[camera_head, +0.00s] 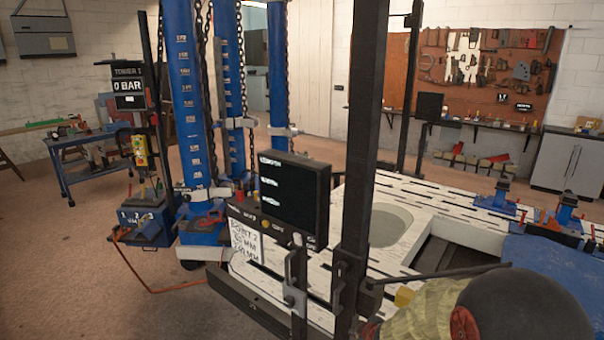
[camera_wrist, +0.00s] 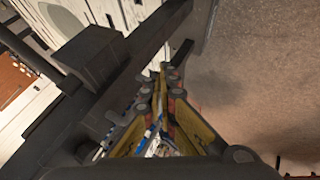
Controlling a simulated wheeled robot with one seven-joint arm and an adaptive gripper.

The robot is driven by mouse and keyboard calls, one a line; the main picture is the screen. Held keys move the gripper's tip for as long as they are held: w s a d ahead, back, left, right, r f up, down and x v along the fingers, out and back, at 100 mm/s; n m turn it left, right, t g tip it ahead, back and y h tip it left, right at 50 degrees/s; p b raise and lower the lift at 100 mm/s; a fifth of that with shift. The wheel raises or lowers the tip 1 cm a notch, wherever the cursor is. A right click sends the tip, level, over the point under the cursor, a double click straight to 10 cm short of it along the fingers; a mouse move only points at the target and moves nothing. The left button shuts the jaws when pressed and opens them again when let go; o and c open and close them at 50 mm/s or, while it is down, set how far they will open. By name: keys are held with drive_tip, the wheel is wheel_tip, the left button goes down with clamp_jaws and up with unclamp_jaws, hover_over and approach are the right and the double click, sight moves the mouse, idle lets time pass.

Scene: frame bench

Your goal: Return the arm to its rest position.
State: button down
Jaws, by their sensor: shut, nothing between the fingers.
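My gripper (camera_wrist: 165,78) shows in the wrist view, with its yellow and dark fingers closed together and nothing held between them. A dark beam (camera_wrist: 125,62) with a square block on it crosses the picture just left of the fingers. I cannot tell how far the fingertips are from it. Brown floor (camera_wrist: 260,70) lies to the right of the fingers. In the head view I cannot make out my gripper.
In the head view a dark upright post (camera_head: 363,150) and a black display (camera_head: 288,200) stand at the near edge of the white slotted bench (camera_head: 425,205). Blue columns (camera_head: 188,95) with chains stand left. A dark rounded shape (camera_head: 525,310) fills the lower right; its identity is unclear.

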drive_tip(key=s+d+r+m+g+h, duration=0.1)
drive_tip(key=s+d+r+m+g, duration=0.15)
drive_tip(key=s, duration=0.45)
drive_tip(key=s+d+r+m+g+h, duration=0.1)
drive_tip(key=s+r+m, duration=0.3)
drive_tip(key=s, duration=0.4)
drive_tip(key=s+d+r+m+g, duration=0.1)
drive_tip(key=s+r+m+g, duration=0.2)
drive_tip(key=s, duration=0.4)
drive_tip(key=s+a+r+m+t, duration=0.2)
drive_tip(key=s+r+t, duration=0.1)
drive_tip(key=s+r, duration=1)
drive_tip(key=shift+s+a+r+t+y, duration=0.2)
drive_tip(key=shift+r+t+y, duration=0.2)
drive_tip(key=shift+r, duration=0.25)
